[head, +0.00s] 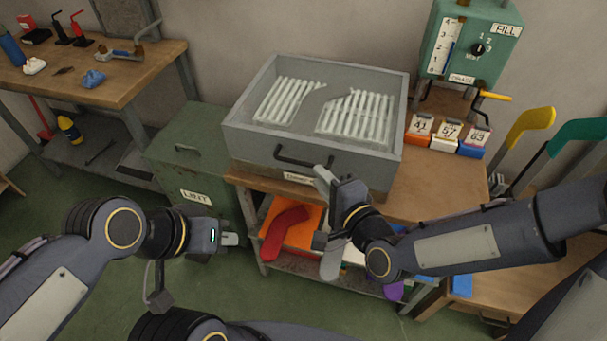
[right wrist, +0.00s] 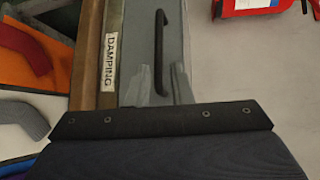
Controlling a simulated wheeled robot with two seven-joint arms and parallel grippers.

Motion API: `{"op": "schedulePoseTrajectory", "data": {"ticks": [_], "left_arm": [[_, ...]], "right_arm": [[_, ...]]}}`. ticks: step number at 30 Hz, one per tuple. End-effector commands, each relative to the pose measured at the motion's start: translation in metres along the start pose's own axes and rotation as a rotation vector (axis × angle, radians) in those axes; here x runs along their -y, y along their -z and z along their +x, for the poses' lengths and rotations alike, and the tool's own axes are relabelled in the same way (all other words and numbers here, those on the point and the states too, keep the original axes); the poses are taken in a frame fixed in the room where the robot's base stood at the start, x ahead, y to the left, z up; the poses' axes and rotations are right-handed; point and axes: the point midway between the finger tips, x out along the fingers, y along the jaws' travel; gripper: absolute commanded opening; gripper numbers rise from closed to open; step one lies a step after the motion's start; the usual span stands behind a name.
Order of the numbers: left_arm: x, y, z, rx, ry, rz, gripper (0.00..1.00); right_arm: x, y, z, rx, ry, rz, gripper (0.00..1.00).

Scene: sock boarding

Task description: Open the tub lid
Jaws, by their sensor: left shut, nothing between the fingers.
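The grey tub (head: 240,135) stands on the wooden bench, with pale ribbed racks showing through its clear, flat top. The lid looks down, lying level with the rim. A black bar handle (head: 300,160) is on the tub's front, above a label that reads DAMPING in the right wrist view (right wrist: 112,58). My right gripper (head: 322,177) is just in front of the handle's right end. In the right wrist view its fingers are apart, with the handle (right wrist: 160,50) between them in the picture; contact cannot be told. My left gripper (head: 230,239) is shut and empty, low at the left.
A green LINT bin (head: 185,160) stands left of the tub. A green tank (head: 470,40) with a dial and numbered boxes (head: 448,132) are on the right. Socks on an orange board (head: 305,245) lie on the shelf below. Sock-shaped boards (head: 530,125) stand at the right.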

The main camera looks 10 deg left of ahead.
Motion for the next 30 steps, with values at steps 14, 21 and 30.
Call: {"op": "schedulePoseTrajectory", "data": {"ticks": [14, 21, 30], "left_arm": [[-0.002, 0.003, -0.005, 0.0, 0.0, 0.0, 0.0], [-0.004, 0.004, -0.007, 0.0, 0.0, 0.0, 0.0], [-0.003, 0.004, -0.007, 0.0, 0.0, 0.0, 0.0]], "right_arm": [[0.0, -0.011, 0.054, 0.011, 0.038, 0.065, 0.2], [0.001, -0.011, 0.08, 0.01, 0.038, 0.064, 0.2], [0.0, -0.01, 0.083, 0.009, 0.037, 0.064, 0.2]]}}
